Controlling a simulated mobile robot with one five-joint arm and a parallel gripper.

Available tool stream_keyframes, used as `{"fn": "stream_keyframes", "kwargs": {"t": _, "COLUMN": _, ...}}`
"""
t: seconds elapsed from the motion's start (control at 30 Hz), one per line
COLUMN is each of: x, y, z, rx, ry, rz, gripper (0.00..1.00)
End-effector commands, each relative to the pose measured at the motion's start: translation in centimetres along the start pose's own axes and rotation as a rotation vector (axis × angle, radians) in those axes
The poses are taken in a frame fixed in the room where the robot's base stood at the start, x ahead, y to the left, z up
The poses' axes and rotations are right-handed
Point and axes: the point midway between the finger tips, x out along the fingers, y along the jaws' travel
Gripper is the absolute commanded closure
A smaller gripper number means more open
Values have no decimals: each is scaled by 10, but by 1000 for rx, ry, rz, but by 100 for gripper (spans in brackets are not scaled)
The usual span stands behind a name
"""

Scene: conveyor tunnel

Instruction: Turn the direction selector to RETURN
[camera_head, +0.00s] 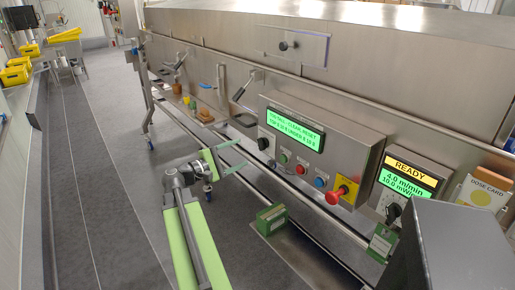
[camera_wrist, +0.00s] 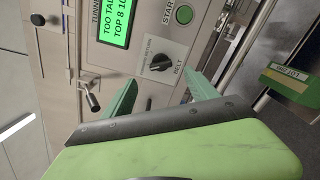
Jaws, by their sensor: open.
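The direction selector (camera_head: 263,143) is a dark round knob at the left end of the control panel (camera_head: 335,150), below the green display. In the wrist view the knob (camera_wrist: 160,62) sits on a plate lettered RETURN and BELT. Which mark it points to is too small to tell. My gripper (camera_head: 237,155) is in front of the panel, left of the knob. Its two green fingers are spread apart and empty. In the wrist view the knob lies beyond the gap between the fingertips (camera_wrist: 166,84), with no contact visible.
A green button (camera_head: 283,158), red button (camera_head: 301,169), blue button (camera_head: 319,182) and red emergency stop (camera_head: 336,195) line the panel. A metal rail runs below. A green box (camera_head: 271,219) stands low in front. A lever (camera_wrist: 90,97) is near the left finger. Floor at left is clear.

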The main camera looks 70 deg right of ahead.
Motion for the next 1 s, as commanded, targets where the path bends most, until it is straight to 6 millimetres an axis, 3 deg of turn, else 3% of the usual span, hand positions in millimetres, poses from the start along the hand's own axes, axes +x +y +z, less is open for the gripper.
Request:
{"fn": "stream_keyframes", "kwargs": {"t": 0.2, "x": 56, "y": 0, "z": 0, "rx": 0, "ry": -3, "rz": -3, "gripper": 33}}
{"fn": "stream_keyframes", "kwargs": {"t": 0.4, "x": 87, "y": 0, "z": -1, "rx": 1, "ry": -1, "rz": -2, "gripper": 33}}
{"fn": "stream_keyframes", "kwargs": {"t": 0.8, "x": 96, "y": 0, "z": 0, "rx": 1, "ry": 0, "rz": -1, "gripper": 34}}
{"fn": "stream_keyframes", "kwargs": {"t": 1.0, "x": 96, "y": -1, "z": 0, "rx": 1, "ry": 0, "rz": -1, "gripper": 60}}
